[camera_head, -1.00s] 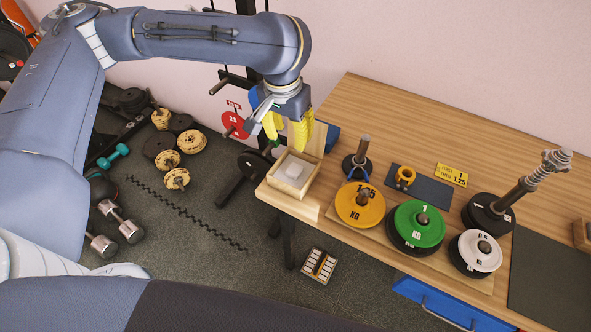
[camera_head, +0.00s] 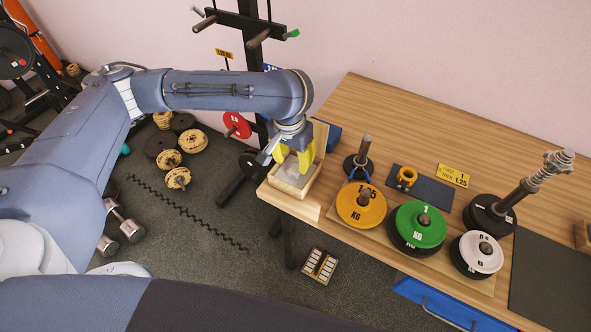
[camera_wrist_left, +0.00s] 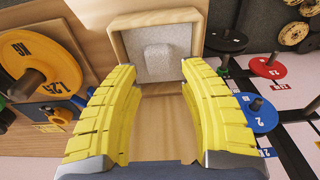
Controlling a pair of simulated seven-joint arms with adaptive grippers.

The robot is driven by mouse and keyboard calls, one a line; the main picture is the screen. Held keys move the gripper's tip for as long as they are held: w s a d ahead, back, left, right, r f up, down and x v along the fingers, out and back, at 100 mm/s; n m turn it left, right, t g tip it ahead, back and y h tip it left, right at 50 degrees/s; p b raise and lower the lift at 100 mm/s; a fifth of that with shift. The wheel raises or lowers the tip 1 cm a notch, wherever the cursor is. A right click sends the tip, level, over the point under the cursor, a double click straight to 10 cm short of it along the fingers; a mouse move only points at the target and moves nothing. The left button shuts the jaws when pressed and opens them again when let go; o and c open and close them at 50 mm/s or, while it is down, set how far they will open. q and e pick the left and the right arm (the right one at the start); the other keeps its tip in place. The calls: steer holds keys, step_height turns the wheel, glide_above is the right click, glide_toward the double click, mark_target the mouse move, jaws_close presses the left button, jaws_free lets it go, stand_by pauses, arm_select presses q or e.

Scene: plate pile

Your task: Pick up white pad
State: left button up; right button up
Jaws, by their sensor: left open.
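The white pad (camera_head: 293,177) lies in a small open wooden box (camera_head: 276,182) at the left front corner of the table. In the left wrist view the pad (camera_wrist_left: 157,57) is a pale block on a light grey box floor, ahead of the fingertips. My left gripper (camera_head: 293,160) has yellow ribbed fingers. It is open and low over the box, partly hiding the pad in the head view. In the left wrist view the fingers (camera_wrist_left: 159,76) stand wide apart with nothing between them. Whether they touch the pad is unclear. My right gripper is not in view.
To the right stand a yellow plate (camera_head: 347,209), a green plate (camera_head: 412,235) and a white plate (camera_head: 472,262). A black-based post (camera_head: 357,168) stands behind the yellow plate. A wooden board (camera_head: 320,139) rises behind the box. A dark rack (camera_head: 258,60) stands left of the table.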

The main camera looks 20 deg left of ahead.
mark_target(295, 168)
arm_select(q)
steer(key=shift+w+d+f, duration=0.1)
steer(key=shift+w+f, duration=0.1)
steer(key=shift+f, duration=1.1)
steer(key=shift+w+d+f, duration=0.1)
steer(key=shift+w+f, duration=0.1)
steer(key=shift+f, duration=1.1)
steer(key=shift+c, duration=0.2)
steer(key=c, duration=0.8)
